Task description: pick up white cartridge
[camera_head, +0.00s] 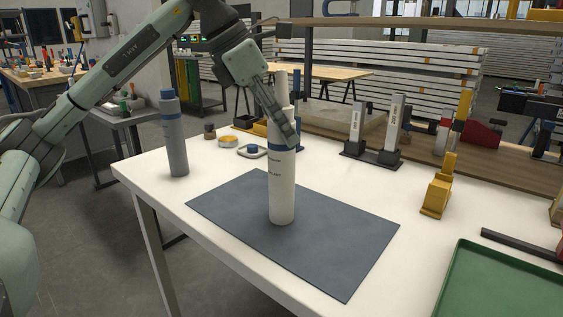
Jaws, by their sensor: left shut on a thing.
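The white cartridge (282,195) is upright over the dark grey mat (345,250) on the white table. It has a dark blue band, small dark print and a narrower white top. My left gripper (284,130) comes down from the upper left and is shut on the cartridge's upper part. Its fingers hide some of the upper part. I cannot tell whether the cartridge's base touches the mat or is slightly above it. My right gripper is not in view.
A grey cartridge with a blue cap (175,140) stands at the table's left. Small containers (229,141) sit behind the mat. A black stand with two white uprights (372,155), a yellow fixture (437,195) and a green tray (500,285) are to the right. The mat's right part is clear.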

